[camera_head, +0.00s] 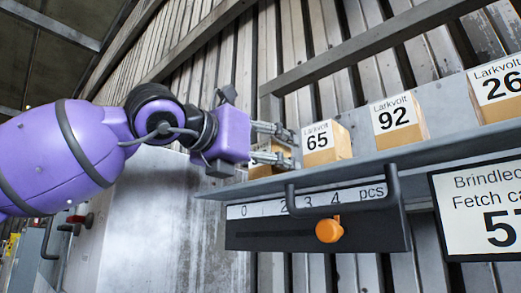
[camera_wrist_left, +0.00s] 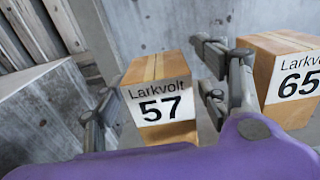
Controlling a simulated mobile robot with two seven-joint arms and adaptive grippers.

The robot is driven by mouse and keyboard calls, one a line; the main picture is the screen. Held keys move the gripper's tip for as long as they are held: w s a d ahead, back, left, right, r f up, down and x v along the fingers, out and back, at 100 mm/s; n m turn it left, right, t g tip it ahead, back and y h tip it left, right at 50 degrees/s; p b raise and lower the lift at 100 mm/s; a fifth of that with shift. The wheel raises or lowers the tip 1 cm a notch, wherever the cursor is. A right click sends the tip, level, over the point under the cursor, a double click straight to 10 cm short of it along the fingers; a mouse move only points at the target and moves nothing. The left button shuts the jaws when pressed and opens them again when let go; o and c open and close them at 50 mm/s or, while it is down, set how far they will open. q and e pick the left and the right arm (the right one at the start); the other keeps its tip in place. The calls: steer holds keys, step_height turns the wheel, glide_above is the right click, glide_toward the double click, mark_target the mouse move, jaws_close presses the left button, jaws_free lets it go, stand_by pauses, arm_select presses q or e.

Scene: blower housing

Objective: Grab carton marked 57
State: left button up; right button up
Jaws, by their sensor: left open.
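The carton marked 57 (camera_wrist_left: 158,104) is a tan box with a white Larkvolt label, upright in the left wrist view. In the head view only a tan part of a carton (camera_head: 262,172) shows behind my left gripper (camera_head: 282,146); its label is hidden there. My left gripper is open, with one finger on each side of carton 57 in the wrist view. Narrow gaps seem to show on both sides; contact is not clear. My right gripper is not in view.
Carton 65 (camera_head: 325,143) stands just right of my left gripper, with carton 92 (camera_head: 400,122) and carton 26 (camera_head: 497,90) further along the grey shelf (camera_head: 430,148). Below hang a scale with an orange knob (camera_head: 329,231), a handle (camera_head: 393,186) and a sign (camera_head: 485,212).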

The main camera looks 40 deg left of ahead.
arm_select(q)
steer(key=shift+w, duration=0.15)
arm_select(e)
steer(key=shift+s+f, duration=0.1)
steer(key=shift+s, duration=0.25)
